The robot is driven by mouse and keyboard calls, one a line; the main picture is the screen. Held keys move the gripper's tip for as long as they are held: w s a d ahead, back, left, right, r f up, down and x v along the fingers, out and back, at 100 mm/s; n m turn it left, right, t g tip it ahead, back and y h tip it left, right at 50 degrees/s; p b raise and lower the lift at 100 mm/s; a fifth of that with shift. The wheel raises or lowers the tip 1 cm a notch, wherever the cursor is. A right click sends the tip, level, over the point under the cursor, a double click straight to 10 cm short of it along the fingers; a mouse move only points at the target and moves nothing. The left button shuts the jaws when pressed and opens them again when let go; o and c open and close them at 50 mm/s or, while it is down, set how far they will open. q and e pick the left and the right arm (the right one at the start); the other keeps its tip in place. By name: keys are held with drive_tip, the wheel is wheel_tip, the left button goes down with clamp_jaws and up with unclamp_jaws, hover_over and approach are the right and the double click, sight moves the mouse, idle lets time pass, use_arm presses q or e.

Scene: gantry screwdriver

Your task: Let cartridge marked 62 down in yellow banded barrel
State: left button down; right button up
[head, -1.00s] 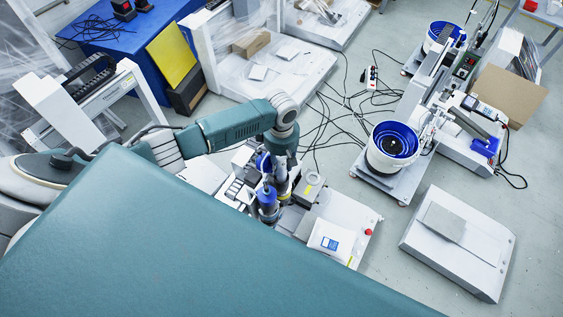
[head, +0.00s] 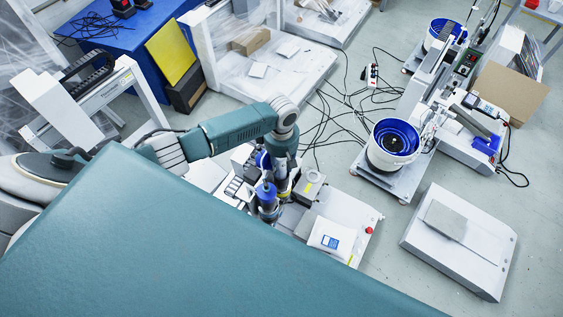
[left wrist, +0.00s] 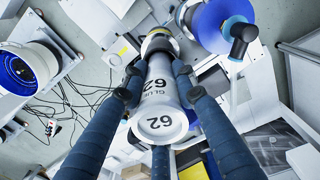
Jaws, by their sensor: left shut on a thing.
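In the head view my left arm reaches down over the bench, and the cartridge cannot be made out there. My right gripper is not in view.
A white packet with a blue label (head: 330,238) lies on the white bench, near a red button (head: 369,230). A blue-lined bowl feeder (head: 393,146) stands further right.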

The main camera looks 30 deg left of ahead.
use_arm(q)
drive_tip(key=shift+f+b, duration=0.65)
drive_tip(key=shift+f, duration=0.7)
drive_tip(key=c, duration=1.3)
unclamp_jaws()
wheel_tip(320, 180, up, 12)
drive_tip(key=shift+r, duration=0.1)
